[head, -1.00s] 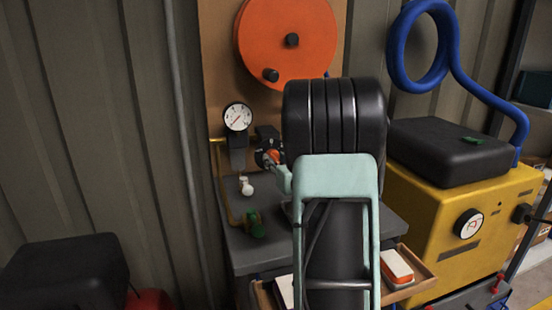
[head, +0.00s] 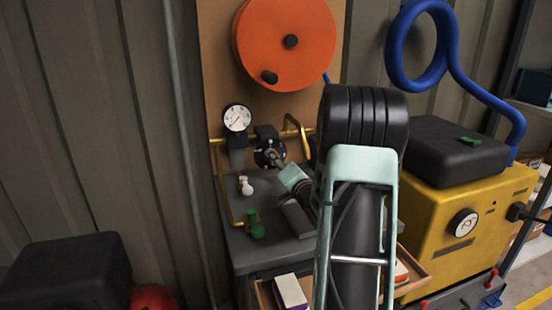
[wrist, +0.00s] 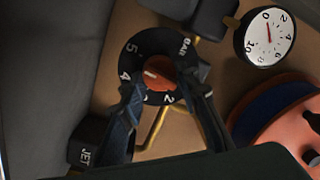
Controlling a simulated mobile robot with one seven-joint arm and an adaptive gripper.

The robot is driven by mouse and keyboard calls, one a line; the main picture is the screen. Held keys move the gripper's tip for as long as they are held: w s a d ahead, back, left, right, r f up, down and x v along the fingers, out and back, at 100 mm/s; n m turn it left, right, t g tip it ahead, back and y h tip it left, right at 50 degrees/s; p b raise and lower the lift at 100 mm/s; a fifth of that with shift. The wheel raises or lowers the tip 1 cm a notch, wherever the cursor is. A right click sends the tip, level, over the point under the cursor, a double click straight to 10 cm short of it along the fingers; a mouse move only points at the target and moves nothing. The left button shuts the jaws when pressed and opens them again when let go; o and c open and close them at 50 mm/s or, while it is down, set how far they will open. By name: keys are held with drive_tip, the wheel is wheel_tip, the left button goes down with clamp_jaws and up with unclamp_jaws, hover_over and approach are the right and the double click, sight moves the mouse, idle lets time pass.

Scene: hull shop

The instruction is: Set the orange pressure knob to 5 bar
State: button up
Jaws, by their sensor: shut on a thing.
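The orange pressure knob (wrist: 160,73) sits in the middle of a black dial (wrist: 132,62) with white numbers in the wrist view. Its white mark points left, close to the 4; the 5 is above that. My gripper (wrist: 163,83) has its two fingers on either side of the knob and is shut on it. In the head view my gripper (head: 274,157) reaches the black dial (head: 262,143) from the lower right and hides the knob. A white round gauge (head: 237,117) is left of the dial; a gauge shows in the wrist view (wrist: 266,37).
A grey bench (head: 250,262) is below the dial, with a white fitting (head: 246,187) and a green valve (head: 253,226). A large orange disc (head: 285,45) hangs above. A yellow machine (head: 430,235) stands at the right. A brass pipe (head: 219,170) runs beside the gauge.

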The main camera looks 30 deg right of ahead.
drive_tip(key=shift+m+p, duration=0.3)
drive_tip(key=shift+m, duration=0.8)
drive_tip(key=o, duration=1.2)
drive_tip(key=s, duration=0.4)
drive_tip(key=s+a, duration=0.1)
drive_tip(key=s, duration=0.3)
drive_tip(key=s+a, duration=0.1)
drive_tip(key=s, duration=0.2)
drive_tip(key=shift+s+f, duration=0.25)
drive_tip(key=shift+s, duration=0.15)
drive_tip(key=shift+w, duration=0.1)
